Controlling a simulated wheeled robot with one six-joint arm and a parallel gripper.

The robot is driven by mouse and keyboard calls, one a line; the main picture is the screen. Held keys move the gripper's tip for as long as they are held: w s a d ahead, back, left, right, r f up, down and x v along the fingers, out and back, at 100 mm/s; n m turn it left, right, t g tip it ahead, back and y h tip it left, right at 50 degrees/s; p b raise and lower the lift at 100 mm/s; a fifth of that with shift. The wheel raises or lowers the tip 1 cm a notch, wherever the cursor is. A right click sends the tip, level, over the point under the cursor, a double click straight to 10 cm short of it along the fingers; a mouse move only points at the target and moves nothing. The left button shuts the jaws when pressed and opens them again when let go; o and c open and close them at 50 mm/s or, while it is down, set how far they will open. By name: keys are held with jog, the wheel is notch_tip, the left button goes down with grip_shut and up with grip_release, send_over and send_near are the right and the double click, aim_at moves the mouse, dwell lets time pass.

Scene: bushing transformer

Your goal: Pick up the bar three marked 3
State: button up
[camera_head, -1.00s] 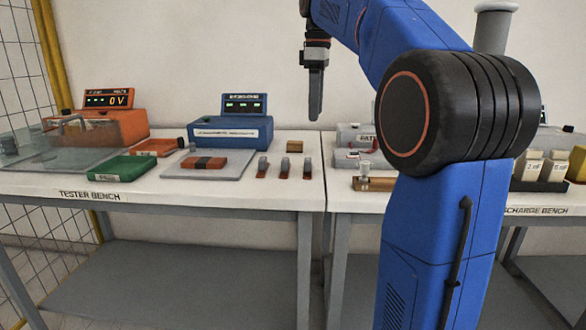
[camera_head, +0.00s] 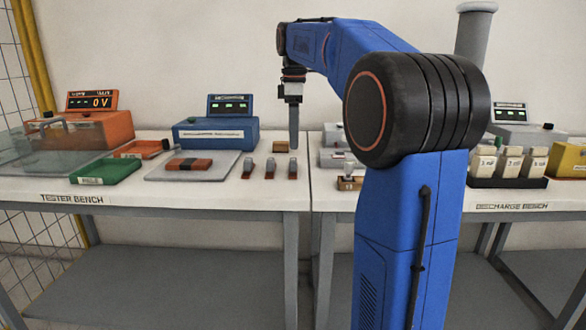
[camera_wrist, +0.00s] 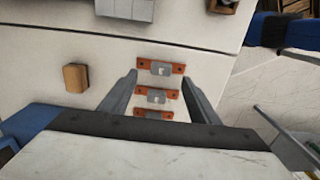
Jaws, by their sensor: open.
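Three orange-brown bars with grey metal middles lie in a row on the tester bench: a left bar (camera_head: 247,170), a middle bar (camera_head: 270,169) and a right bar (camera_head: 292,170). In the wrist view they run one above another: an upper bar (camera_wrist: 161,68), a middle bar (camera_wrist: 157,96) and a lower bar (camera_wrist: 153,114), partly hidden by my gripper. Small pale marks show on the upper two, but I cannot read which is 3. My gripper (camera_head: 293,147) is open and empty, pointing down above the bench near the right bar. In the wrist view its fingers (camera_wrist: 160,82) spread either side of the row.
A small wooden block (camera_head: 281,147) sits behind the bars. A grey plate (camera_head: 220,174) with a brown block, and a blue meter (camera_head: 215,132), stand to the left. Grey equipment (camera_head: 335,158) stands right of the bench joint.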

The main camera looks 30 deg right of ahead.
aim_at(293, 159)
jog(key=shift+a+f, duration=0.2)
jog(key=shift+f, duration=3.3)
jog(key=c, duration=1.3)
jog(key=shift+o, duration=0.2)
